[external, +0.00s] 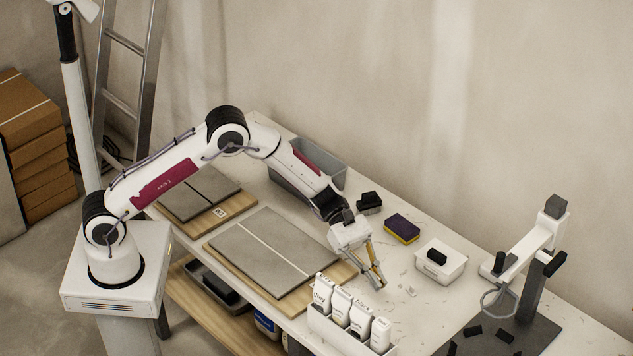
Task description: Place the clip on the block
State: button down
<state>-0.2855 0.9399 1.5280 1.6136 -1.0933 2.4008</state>
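My gripper (379,283) points down just above the worktop, right of the larger tile board. Its fingers look close together with a yellowish strip along them; the gap and any clip between them are too small to make out. Small pale pieces (408,290), possibly clips, lie on the worktop just right of the fingertips. A dark block (369,202) sits on the worktop behind the gripper. I cannot tell which one is the task's block.
Grey tiles on a wooden board (268,256) lie left of the gripper. A rack of white bottles (343,335) stands in front.

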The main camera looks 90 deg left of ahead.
jog(key=s+a+n+t+y, duration=0.2)
jog(key=s+a+n+y, duration=0.1)
jog(key=a, duration=1.2)
jog(key=s+a+r+n+t+y, duration=0.1)
jog(key=s+a+n+t+y, duration=0.15)
jog(key=a, duration=1.35)
jog(key=s+a+n+t+y, duration=0.1)
jog(key=s+a+n+y, duration=0.25)
jog(key=a, duration=1.15)
jog(key=s+a+r+n+g+y, duration=0.1)
jog(key=s+a+n+y, duration=0.4)
jog(key=s+a, duration=0.9)
jog(key=s+a+r+n+g+y, duration=0.1)
jog(key=s+a+n+y, duration=0.5)
jog(key=s+a, duration=0.9)
jog(key=shift+s+a+r+n+g+y, duration=0.2)
jog(key=shift+a+r+n+g+y, duration=0.3)
jog(key=shift+a, duration=3.55)
jog(key=shift+f, duration=0.15)
jog(key=shift+f, duration=3.1)
jog(key=shift+f, duration=1.9)
